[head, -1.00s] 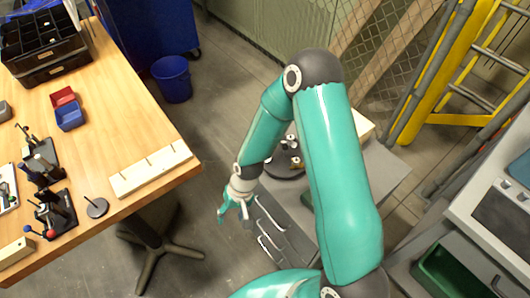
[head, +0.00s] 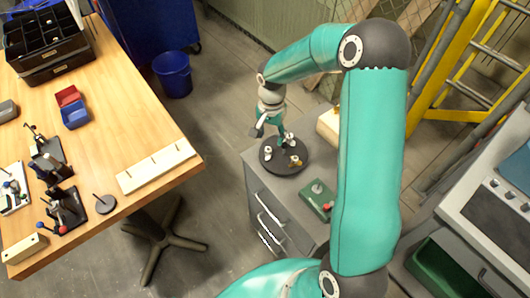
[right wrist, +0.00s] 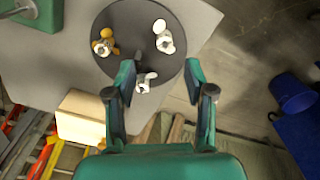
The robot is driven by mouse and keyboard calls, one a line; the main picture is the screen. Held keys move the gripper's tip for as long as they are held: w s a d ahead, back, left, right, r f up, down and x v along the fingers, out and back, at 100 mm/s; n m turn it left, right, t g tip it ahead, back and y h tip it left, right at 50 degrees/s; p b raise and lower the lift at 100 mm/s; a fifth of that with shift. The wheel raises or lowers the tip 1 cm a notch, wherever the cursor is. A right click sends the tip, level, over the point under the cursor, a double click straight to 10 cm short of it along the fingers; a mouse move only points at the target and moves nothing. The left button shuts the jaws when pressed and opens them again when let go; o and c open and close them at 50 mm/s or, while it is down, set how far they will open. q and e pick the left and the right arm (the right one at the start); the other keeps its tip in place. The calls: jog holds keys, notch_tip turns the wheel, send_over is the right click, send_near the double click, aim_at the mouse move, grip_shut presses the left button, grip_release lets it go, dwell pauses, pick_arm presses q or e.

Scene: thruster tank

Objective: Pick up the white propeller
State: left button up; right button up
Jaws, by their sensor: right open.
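A dark round turntable (head: 271,167) carries three small propellers, and it also shows in the right wrist view (right wrist: 121,15). One propeller is gold-brown (right wrist: 104,45). Two are pale: one near the rim (right wrist: 164,40) looks white, and one closer to my gripper (right wrist: 145,81) looks white to light grey. The small size leaves their exact shades unsure. My right gripper (right wrist: 160,72) is open and empty, above the turntable's edge. In the right wrist view the closer pale propeller appears between its fingers, nearer the left one. My right gripper (head: 268,124) shows small in the head view. My left gripper is not in view.
The turntable stands on a grey drawer cabinet (head: 259,190). A pale block (head: 328,124) and a green box with a red knob (head: 318,200) are beside it. A wooden workbench (head: 120,130) with tools is at left; a yellow ladder (head: 440,75) is at right.

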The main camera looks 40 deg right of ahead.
aim_at(268, 150)
notch_tip(268, 150, down, 3)
jog(key=shift+a+f+p, duration=0.1)
jog(key=shift+f+p, duration=0.3)
jog(key=f, duration=0.1)
jog(key=f+p, duration=0.1)
jog(key=f, duration=0.1)
jog(key=shift+w+a+f, duration=0.1)
jog(key=shift+w+f, duration=0.15)
jog(key=shift+w, duration=0.1)
jog(key=shift+f, duration=0.5)
jog(key=c, duration=0.9)
